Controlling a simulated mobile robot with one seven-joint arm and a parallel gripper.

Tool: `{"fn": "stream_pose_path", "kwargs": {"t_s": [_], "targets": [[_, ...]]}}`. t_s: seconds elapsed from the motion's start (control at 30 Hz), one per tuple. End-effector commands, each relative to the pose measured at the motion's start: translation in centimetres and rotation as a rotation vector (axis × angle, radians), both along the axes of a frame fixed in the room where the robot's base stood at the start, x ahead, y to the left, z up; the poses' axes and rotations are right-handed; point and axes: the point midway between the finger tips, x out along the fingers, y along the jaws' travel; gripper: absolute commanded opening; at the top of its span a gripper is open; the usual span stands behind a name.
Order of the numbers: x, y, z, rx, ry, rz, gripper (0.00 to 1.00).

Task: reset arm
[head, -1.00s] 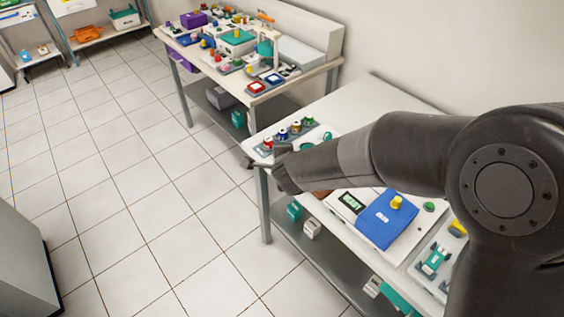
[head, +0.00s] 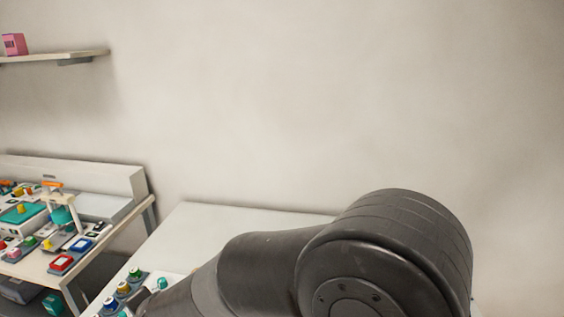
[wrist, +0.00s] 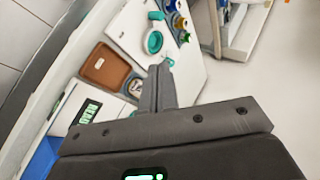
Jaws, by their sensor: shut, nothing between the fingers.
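My gripper (wrist: 160,88) shows in the wrist view with its two fingers together and nothing between them. It is over the white near table (wrist: 124,35), beside a brown tray (wrist: 106,67) and a teal ring-shaped item (wrist: 154,42). In the head view my dark arm stretches across the near table (head: 235,217) from the lower right. The gripper end is at the bottom edge there and mostly out of the picture.
Several colour-capped items (head: 123,288) stand on the table near the arm's far end. A device with a display (wrist: 87,111) lies by the tray. A cluttered bench (head: 30,268) stands left. A wall shelf (head: 55,57) holds a pink box (head: 15,44). Bare wall fills the back.

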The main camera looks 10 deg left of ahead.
Motion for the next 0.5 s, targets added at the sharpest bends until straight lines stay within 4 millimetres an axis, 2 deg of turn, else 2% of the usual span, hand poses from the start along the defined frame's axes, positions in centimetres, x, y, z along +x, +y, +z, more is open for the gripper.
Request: {"fn": "stream_pose_path", "kwargs": {"t_s": [0.03,0.2,0.33,0.5], "targets": [[1.6,-2.2,1.8,-0.014,-0.040,0.015,0.00],[4.8,-9.3,5.9,-0.103,-0.144,0.083,0.00],[6.3,-15.5,8.4,-0.192,-0.209,0.122,0.00],[6.7,-24.1,10.8,-0.329,-0.267,0.154,0.00]]}}
